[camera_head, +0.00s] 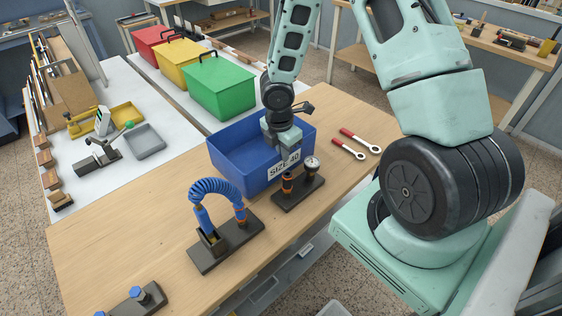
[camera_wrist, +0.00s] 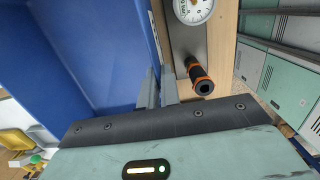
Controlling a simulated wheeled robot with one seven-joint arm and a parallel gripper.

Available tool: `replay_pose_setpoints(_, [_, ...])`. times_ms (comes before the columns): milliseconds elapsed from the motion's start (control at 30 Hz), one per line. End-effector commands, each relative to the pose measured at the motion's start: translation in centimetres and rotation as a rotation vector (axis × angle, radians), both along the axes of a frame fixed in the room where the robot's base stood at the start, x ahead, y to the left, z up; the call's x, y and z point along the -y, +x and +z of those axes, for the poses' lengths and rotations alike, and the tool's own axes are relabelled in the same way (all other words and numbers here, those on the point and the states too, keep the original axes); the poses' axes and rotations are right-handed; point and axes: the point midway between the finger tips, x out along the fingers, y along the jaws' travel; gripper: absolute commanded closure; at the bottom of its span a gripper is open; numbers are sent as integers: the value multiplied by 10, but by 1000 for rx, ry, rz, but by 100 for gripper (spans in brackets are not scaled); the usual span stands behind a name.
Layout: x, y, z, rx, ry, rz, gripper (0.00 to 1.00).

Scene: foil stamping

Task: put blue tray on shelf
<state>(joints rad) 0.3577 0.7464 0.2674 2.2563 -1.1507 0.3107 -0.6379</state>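The blue tray (camera_head: 240,150) is an open box with a "SIZE 40" label on its front wall. It rests on the wooden bench (camera_head: 120,240). My gripper (camera_head: 282,140) points down at the tray's front wall, near the label. In the wrist view, my gripper (camera_wrist: 160,88) has one finger inside the tray (camera_wrist: 95,50) and one outside, close together on the wall. The fingertips' contact is partly hidden. A table with a lower shelf (camera_head: 232,20) stands at the back; I cannot tell whether it is the task's shelf.
A gauge fixture (camera_head: 300,190) stands close in front of the tray, and a blue-hose fixture (camera_head: 220,225) stands front left. Two red-handled wrenches (camera_head: 355,145) lie to the right. Red, yellow and green (camera_head: 220,88) boxes stand behind.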

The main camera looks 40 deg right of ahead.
Motion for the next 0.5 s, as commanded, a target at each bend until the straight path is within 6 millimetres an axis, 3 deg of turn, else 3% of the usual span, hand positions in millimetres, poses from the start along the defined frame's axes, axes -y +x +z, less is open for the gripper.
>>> replay_pose_setpoints(200, [0,0,-30,-1,0,2,100])
replay_pose_setpoints(500, [0,0,-32,0,-1,0,100])
